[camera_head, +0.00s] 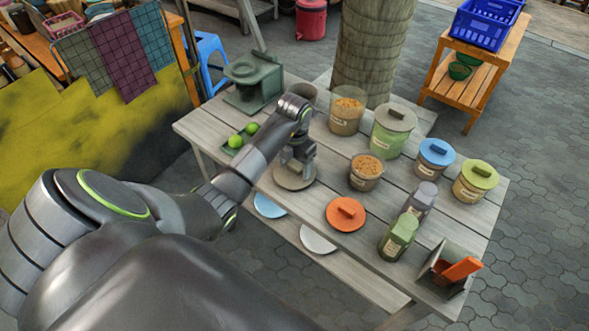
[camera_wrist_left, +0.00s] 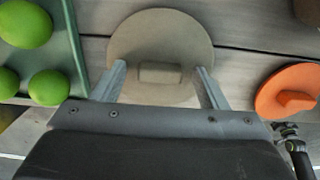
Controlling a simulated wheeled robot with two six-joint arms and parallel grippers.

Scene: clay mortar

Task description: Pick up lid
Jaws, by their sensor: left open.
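A round grey-beige lid (camera_head: 292,180) lies on the wooden table, partly hidden by my left gripper (camera_head: 296,168). In the left wrist view the lid (camera_wrist_left: 160,42) shows a raised block handle (camera_wrist_left: 160,74). My left gripper (camera_wrist_left: 162,88) is open, with one finger on each side of that handle, over the near part of the lid. I cannot tell whether the fingers touch the lid. An orange lid (camera_head: 346,213) lies apart to the right on the same table.
Green limes (camera_head: 236,141) sit on a green tray left of the lid. An open jar (camera_head: 367,172), several lidded jars (camera_head: 389,131) and a green press (camera_head: 252,82) stand on the table (camera_head: 345,265). Blue (camera_head: 269,205) and white (camera_head: 318,239) discs lie lower down.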

